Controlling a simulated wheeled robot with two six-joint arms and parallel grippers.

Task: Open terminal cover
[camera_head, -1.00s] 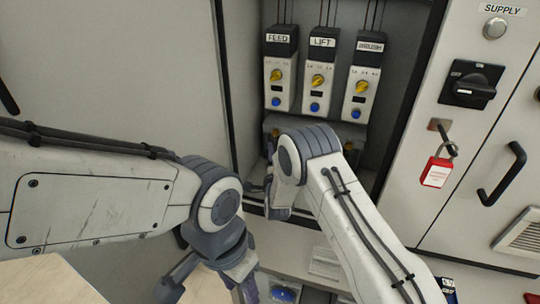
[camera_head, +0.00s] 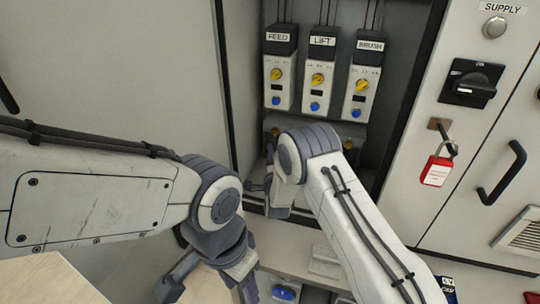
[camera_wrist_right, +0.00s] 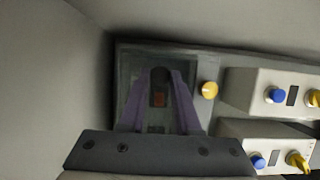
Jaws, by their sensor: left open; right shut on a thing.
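My left gripper (camera_head: 249,290) is open, low in the picture and partly cut off.
Drive modules labelled FEED (camera_head: 279,70), LIFT (camera_head: 322,72) and a third (camera_head: 363,80) hang above my right gripper. To the right are a black rotary switch (camera_head: 471,85), a red padlock (camera_head: 437,171) and a door handle (camera_head: 502,172). The left cabinet wall is close.

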